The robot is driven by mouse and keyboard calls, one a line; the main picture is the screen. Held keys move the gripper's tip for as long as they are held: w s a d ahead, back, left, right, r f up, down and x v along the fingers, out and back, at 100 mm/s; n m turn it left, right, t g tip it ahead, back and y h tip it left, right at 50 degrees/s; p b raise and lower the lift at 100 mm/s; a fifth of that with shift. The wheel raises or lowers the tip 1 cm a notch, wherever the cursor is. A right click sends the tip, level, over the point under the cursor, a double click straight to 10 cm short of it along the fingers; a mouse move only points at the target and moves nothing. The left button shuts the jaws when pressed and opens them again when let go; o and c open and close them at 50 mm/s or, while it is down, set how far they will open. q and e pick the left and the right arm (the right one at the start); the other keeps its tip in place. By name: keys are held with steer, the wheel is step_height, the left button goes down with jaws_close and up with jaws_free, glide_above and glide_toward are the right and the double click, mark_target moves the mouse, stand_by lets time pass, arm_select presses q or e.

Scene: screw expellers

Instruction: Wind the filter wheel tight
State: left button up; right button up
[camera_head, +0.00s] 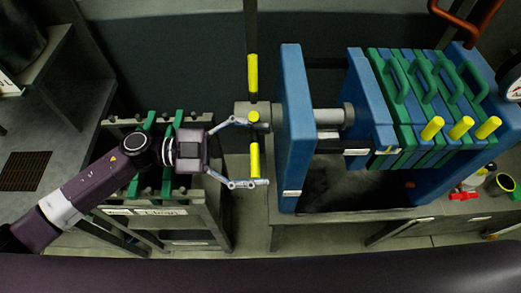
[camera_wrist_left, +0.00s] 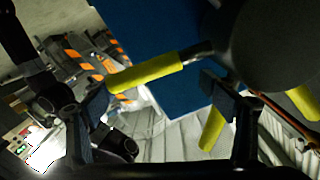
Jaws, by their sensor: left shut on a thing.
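The filter wheel (camera_head: 252,116) has a grey hub and yellow-gripped spokes, and stands at the left side of a blue press plate. One yellow spoke (camera_head: 253,73) points up and another (camera_head: 255,160) points down in the head view. My left gripper (camera_head: 252,152) reaches in from the left, its fingers spread wide around the lower spoke, one tip near the hub and one near the spoke's end. The left wrist view shows a yellow spoke (camera_wrist_left: 145,73) across the gap between the fingers and the dark round hub (camera_wrist_left: 268,42). My right gripper is out of view.
The blue end plate (camera_head: 295,130) stands right of the wheel, with a shaft (camera_head: 328,117) behind it. Green and blue filter plates (camera_head: 400,110) are stacked farther right. A grey rack (camera_head: 165,215) with green parts stands below my left arm. A red-orange pipe (camera_head: 465,20) is at top right.

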arm_select(q)
steer(key=shift+w+r, duration=0.15)
steer(key=shift+r, duration=0.4)
steer(key=shift+a, duration=0.2)
steer(key=shift+a+f, duration=0.1)
steer(key=shift+a, duration=0.4)
steer(key=a+b, duration=0.1)
steer(key=a, duration=0.7)
steer(key=shift+s+f, duration=0.25)
steer(key=shift+s, duration=0.15)
steer(key=shift+d, duration=0.1)
